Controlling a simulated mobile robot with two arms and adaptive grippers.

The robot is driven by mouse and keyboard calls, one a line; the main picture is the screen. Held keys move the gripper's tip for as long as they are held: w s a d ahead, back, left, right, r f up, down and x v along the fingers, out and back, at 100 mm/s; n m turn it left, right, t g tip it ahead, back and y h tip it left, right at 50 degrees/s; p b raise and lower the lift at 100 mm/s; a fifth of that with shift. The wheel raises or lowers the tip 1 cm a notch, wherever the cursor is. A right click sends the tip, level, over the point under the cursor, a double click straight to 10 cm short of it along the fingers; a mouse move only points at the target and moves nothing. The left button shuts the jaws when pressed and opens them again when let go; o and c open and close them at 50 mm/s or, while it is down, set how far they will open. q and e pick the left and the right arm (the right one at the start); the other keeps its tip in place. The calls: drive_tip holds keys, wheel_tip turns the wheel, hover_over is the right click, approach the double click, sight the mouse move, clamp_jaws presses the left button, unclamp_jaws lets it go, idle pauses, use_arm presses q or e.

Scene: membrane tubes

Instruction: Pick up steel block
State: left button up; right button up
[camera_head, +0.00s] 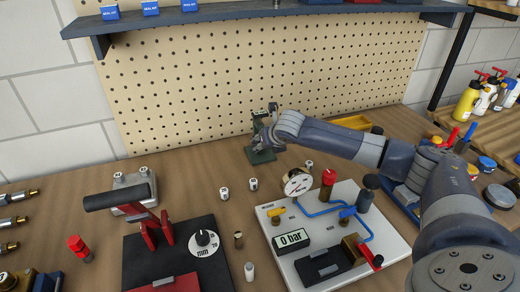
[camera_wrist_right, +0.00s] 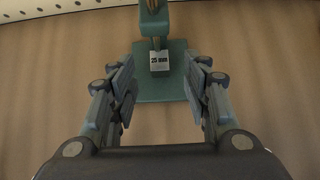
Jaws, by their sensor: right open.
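A small steel-grey block marked "25 mm" (camera_wrist_right: 160,61) sits on the base of a green stand (camera_wrist_right: 162,90), under the stand's upright part. The green stand also shows in the head view (camera_head: 261,156), at the back of the bench near the pegboard; the block itself is too small or hidden to make out there. My right gripper (camera_head: 266,132) is at the stand. In the right wrist view my right gripper (camera_wrist_right: 158,78) is open, with one finger on each side of the block and a clear gap to both. My left gripper is not in view.
A white board with a gauge and blue tubing (camera_head: 385,222) stands at front right. A black press with a red lever mount (camera_head: 180,250) is at front left. Small white cylinders (camera_head: 253,184) stand between. A yellow bin (camera_head: 355,122) is behind my right arm. A shelf (camera_head: 200,16) overhangs the pegboard.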

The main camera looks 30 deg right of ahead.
drive_tip(key=shift+x, duration=2.55)
drive_tip(key=shift+a, duration=0.1)
clamp_jaws()
